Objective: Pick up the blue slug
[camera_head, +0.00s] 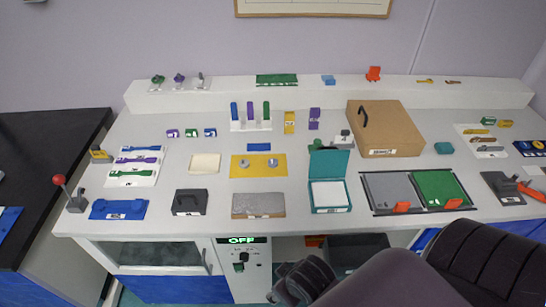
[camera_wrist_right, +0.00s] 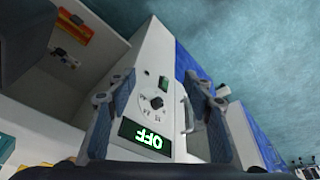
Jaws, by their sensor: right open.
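I cannot tell for sure which blue thing is the slug. In the head view a small blue block (camera_head: 328,80) sits on the raised back shelf. A blue upright piece (camera_head: 234,111) stands in a white rack beside purple and green ones. A small blue-marked piece (camera_head: 210,132) lies in a row with a purple and a green one. My right gripper (camera_wrist_right: 158,85) is open and empty in the right wrist view, facing the cabinet front with the OFF display. My left gripper is out of view.
The white bench (camera_head: 330,225) is crowded. A cardboard box (camera_head: 388,125), an open teal case (camera_head: 330,160), a yellow plate (camera_head: 258,176) and a red-knobbed lever (camera_head: 60,180) stand on it. The cabinet's OFF display (camera_head: 242,240) is below the front edge.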

